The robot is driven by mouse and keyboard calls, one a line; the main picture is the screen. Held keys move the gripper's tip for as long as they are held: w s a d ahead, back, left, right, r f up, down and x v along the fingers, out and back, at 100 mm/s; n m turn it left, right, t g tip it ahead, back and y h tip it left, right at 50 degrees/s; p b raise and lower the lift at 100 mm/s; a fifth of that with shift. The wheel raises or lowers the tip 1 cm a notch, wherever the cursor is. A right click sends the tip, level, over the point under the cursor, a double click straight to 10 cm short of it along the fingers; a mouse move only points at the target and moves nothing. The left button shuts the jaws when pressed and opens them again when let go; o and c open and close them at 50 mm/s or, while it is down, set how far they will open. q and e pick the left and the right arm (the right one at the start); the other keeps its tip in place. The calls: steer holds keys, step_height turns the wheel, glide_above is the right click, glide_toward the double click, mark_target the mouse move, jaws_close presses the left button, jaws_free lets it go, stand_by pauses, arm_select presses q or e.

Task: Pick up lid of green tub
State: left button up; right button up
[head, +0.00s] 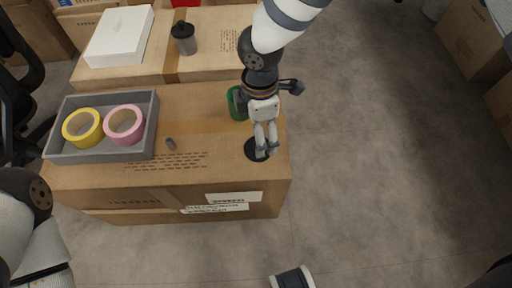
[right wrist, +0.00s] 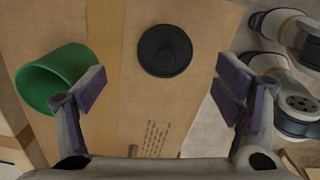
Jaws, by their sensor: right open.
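In the head view the lid (head: 251,151) is near the carton's right front corner, partly hidden by my right gripper (head: 262,152). The green tub (head: 235,104) stands behind it, partly covered by my right arm; it also shows in the right wrist view (right wrist: 48,82), at the left. In that view my right gripper (right wrist: 165,88) is open and empty, its fingers wide apart on either side of the lid's line. My left gripper is out of view.
The carton (head: 210,185) also bears a grey tray (head: 100,155) with yellow tape (head: 70,138) and pink tape (head: 112,133), and a small grey piece (head: 171,144). Behind are a dark cup (head: 184,42) and white box (head: 120,36).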

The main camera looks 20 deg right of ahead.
steer(key=f, duration=0.2)
steer(key=f+b, duration=0.1)
steer(key=f, duration=0.2)
steer(key=shift+s+a+f, duration=0.3)
steer(key=shift+a+f, duration=0.05)
steer(key=shift+r, duration=0.15)
steer(key=c, duration=0.8)
steer(key=shift+c, duration=0.2)
